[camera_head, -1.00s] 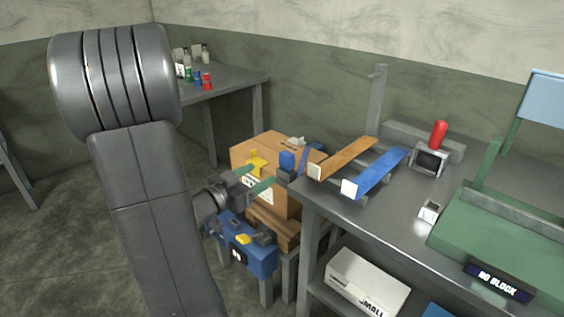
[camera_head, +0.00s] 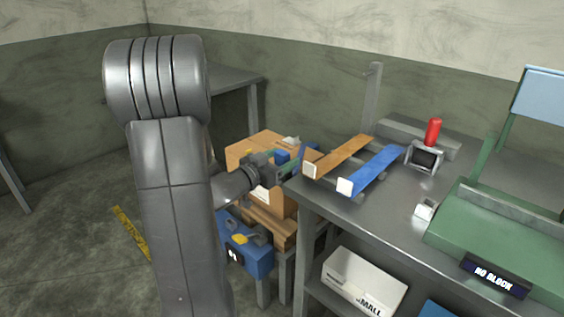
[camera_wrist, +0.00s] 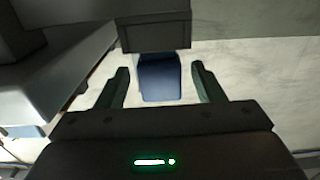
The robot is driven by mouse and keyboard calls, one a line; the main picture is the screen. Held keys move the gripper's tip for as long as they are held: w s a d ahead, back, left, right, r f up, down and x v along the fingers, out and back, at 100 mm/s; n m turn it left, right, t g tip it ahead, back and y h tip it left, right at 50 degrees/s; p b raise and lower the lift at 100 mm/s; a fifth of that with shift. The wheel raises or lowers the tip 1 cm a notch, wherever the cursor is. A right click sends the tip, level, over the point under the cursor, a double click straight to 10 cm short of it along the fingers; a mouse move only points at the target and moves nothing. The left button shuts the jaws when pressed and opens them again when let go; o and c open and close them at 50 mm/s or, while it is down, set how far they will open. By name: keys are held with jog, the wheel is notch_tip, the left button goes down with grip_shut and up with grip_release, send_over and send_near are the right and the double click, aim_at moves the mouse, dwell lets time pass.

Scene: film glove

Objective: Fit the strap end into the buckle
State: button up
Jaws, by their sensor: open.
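My gripper (camera_head: 287,166) is open at the near left corner of the workbench, in front of a cardboard box. In the wrist view its two green fingers (camera_wrist: 160,72) stand apart, one on each side of a blue piece (camera_wrist: 160,82). I cannot tell whether they touch it. A small blue block (camera_head: 283,156) shows beside the gripper in the head view, partly hidden by it. I cannot tell for sure which part is the strap end.
An orange strip (camera_head: 340,157) and a blue strip (camera_head: 371,170) lie sloped on the grey bench (camera_head: 390,215). A cardboard box (camera_head: 262,146) and blue toolbox (camera_head: 250,257) are near my arm.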

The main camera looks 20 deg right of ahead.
jog(key=x, duration=0.2)
jog(key=shift+w+d, duration=0.15)
jog(key=shift+d, duration=0.05)
jog(key=c, duration=1.1)
